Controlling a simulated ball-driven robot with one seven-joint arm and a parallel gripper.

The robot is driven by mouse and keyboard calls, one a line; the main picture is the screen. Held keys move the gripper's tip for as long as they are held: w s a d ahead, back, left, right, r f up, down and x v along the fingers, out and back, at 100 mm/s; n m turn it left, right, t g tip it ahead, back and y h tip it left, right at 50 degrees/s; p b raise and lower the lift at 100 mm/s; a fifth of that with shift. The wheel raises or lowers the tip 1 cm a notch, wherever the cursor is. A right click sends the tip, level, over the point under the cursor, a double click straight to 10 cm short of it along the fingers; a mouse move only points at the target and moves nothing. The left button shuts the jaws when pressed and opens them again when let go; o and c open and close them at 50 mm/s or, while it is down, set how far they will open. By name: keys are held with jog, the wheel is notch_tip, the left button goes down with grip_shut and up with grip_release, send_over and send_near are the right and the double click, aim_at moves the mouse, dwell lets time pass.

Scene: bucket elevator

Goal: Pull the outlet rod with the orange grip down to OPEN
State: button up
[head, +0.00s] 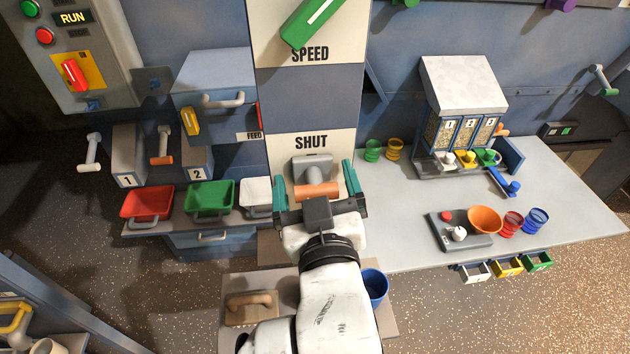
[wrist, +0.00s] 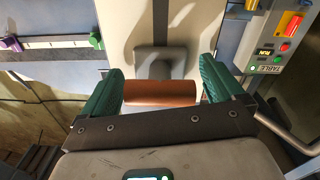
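An outlet rod (head: 311,167) with a grey mount stands on the pale panel just under the word SHUT in the head view. Its orange grip (head: 316,191) lies crosswise. My gripper (head: 315,176) is open, with one green finger to each side of the orange grip. In the wrist view the orange grip (wrist: 160,93) lies between the fingers of my gripper (wrist: 163,82), along the line from one to the other. The fingers do not look closed on it; I cannot tell whether either touches its ends. My wrist hides the panel below the grip.
A second lever with an orange end (head: 164,146) hangs at the left near label 2. Red (head: 147,203), green (head: 210,198) and white (head: 257,197) bins stand left of my gripper. A bench (head: 400,185) with cups and a scale is right. A blue cup (head: 375,286) stands below.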

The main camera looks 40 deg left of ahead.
jog(key=c, duration=1)
notch_tip(320, 180, down, 11)
jog(key=b, duration=0.7)
jog(key=shift+r+b, duration=0.15)
jog(key=shift+b, duration=0.2)
jog(key=shift+c, duration=0.2)
jog(key=o, duration=1.1)
jog(key=shift+o, duration=0.5)
jog(key=b+v, duration=0.1)
jog(key=v, duration=1)
